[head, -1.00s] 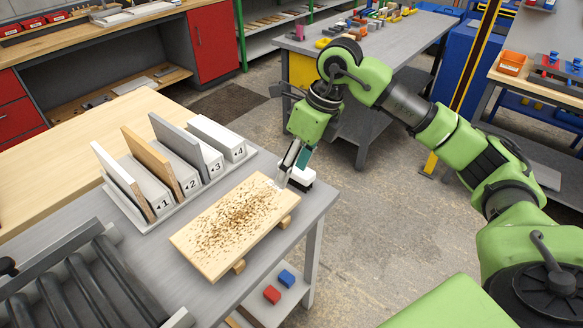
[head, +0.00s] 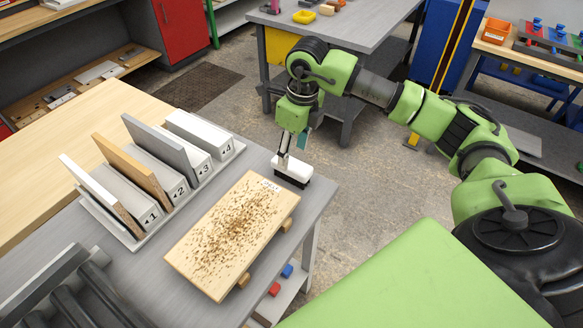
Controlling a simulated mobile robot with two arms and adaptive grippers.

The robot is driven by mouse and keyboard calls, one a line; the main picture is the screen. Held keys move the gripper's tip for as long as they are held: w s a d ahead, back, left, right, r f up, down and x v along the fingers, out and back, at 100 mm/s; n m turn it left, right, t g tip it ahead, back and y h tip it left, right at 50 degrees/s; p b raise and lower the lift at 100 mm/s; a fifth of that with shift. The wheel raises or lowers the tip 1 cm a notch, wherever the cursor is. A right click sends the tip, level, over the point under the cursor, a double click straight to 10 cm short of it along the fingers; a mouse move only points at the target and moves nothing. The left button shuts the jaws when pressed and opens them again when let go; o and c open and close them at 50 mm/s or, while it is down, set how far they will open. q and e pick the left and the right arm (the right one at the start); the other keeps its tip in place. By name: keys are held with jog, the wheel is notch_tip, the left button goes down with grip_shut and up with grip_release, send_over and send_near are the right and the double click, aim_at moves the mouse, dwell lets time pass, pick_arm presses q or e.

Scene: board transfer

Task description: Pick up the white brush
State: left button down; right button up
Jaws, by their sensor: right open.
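The white brush (head: 293,169), a white block with dark bristles beneath, lies on the grey table (head: 318,196) near its right edge, behind the wooden board. My right gripper (head: 283,160) points down at the brush's left end, its fingertips at or just above the top. It partly hides that end, and I cannot tell whether it touches. The gripper is open. My left gripper is out of view.
A wooden board (head: 232,235) covered in brown chips rests on wooden blocks close in front of the brush. A numbered rack (head: 214,150) with upright panels stands to the left. A roller conveyor (head: 70,300) is at the lower left. Red and blue blocks (head: 287,270) lie on a lower shelf.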

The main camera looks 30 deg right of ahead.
aim_at(292, 163)
notch_tip(292, 163, down, 2)
jog(key=shift+f+p, duration=0.25)
jog(key=shift+p, duration=0.6)
notch_tip(292, 163, down, 2)
jog(key=shift+w+f, duration=0.15)
jog(key=shift+f, duration=0.25)
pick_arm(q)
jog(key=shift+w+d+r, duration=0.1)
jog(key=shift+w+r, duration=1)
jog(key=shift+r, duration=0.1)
pick_arm(e)
jog(key=c, duration=1.3)
